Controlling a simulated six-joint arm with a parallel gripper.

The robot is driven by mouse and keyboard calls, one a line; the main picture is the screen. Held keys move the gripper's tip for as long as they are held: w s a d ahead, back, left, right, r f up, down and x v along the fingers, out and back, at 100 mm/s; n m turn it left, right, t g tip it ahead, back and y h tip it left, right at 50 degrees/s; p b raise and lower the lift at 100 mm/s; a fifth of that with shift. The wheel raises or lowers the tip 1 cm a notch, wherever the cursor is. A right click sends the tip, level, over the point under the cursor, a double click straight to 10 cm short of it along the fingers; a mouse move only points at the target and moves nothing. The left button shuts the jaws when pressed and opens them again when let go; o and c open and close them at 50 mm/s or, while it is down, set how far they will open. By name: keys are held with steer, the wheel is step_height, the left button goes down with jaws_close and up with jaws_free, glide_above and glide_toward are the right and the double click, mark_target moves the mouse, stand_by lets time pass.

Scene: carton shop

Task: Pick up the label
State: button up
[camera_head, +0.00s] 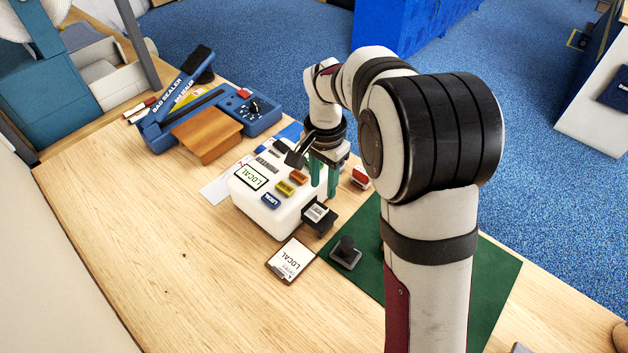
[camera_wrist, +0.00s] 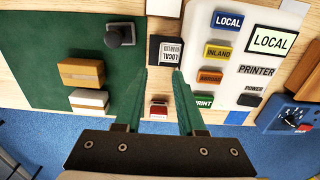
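The label (camera_head: 318,212) is a small white printed square on a black holder at the front right side of the white printer (camera_head: 275,219). In the wrist view the label (camera_wrist: 170,53) reads LOCAL upside down, just beyond my fingertips. My gripper (camera_wrist: 163,72) has two green fingers, apart, with nothing between them. In the head view my gripper (camera_head: 324,190) hangs beside the printer's far right side, close to the label's holder. I cannot tell the exact height of the fingertips above the label.
The printer carries blue, yellow and orange buttons and a LOCAL display (camera_head: 252,177). A card marked LOCAL (camera_head: 291,260) lies on the table. A blue bag sealer (camera_head: 218,109) is at the back left. The front-left table is clear.

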mark_target(323, 218)
step_height(323, 218, down, 10)
steer(key=shift+w+d+f, duration=0.1)
steer(key=shift+f, duration=0.15)
jaws_close()
